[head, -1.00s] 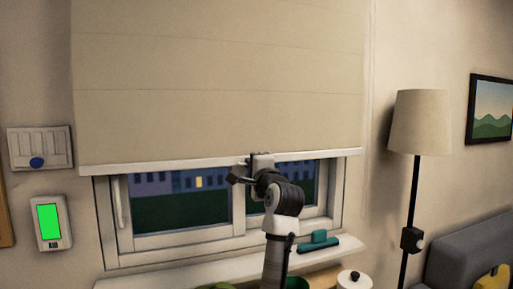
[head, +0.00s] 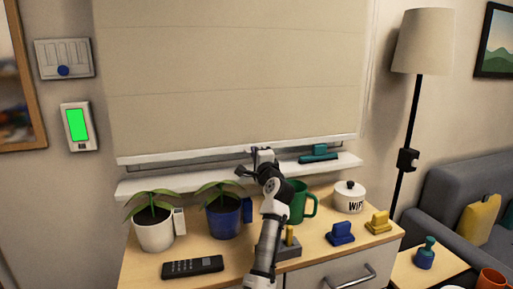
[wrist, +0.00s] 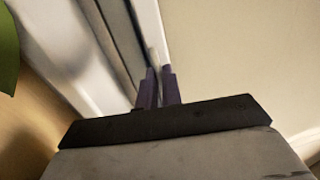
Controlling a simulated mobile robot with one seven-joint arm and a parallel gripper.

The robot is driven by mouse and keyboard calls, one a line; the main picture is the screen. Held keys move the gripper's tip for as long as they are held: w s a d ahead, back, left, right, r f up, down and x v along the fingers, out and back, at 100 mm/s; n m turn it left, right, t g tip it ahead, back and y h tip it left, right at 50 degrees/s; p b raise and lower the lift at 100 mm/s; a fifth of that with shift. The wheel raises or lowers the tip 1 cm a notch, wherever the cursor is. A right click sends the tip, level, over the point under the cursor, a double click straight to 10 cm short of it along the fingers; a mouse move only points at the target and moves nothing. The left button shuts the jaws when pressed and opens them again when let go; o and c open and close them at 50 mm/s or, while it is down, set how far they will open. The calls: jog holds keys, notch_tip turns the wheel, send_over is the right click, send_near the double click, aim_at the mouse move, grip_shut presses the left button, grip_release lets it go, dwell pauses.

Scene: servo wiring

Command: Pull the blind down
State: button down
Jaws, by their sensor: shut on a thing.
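The cream blind (head: 235,80) hangs over the window in the head view and covers nearly all of it. Its pale bottom bar (head: 190,155) sits just above the white window sill (head: 150,187), with a thin strip of window frame showing between. My gripper (head: 262,153) is at the middle of the bottom bar. In the wrist view the two purple fingers of my gripper (wrist: 158,88) are shut on the pale bar (wrist: 152,35), and the blind's cloth (wrist: 240,60) fills the right side.
Below the sill, a cabinet top holds a white-potted plant (head: 154,228), a blue-potted plant (head: 224,215), a remote (head: 192,267), a green mug (head: 298,203) and a white lidded pot (head: 349,197). A teal object (head: 318,155) lies on the sill's right. A floor lamp (head: 421,42) stands at right.

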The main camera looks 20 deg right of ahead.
jog(key=shift+f, duration=0.55)
jog(key=shift+f, duration=0.15)
jog(key=c, duration=1.6)
grip_release()
jog(key=shift+o, duration=0.2)
jog(key=shift+s, duration=0.1)
jog(key=s+f+b, duration=0.1)
jog(key=s+b, duration=0.1)
jog(key=s, duration=1.1)
jog(key=shift+s+d+f, duration=0.25)
jog(key=shift+s, duration=0.05)
jog(key=shift+a, duration=0.1)
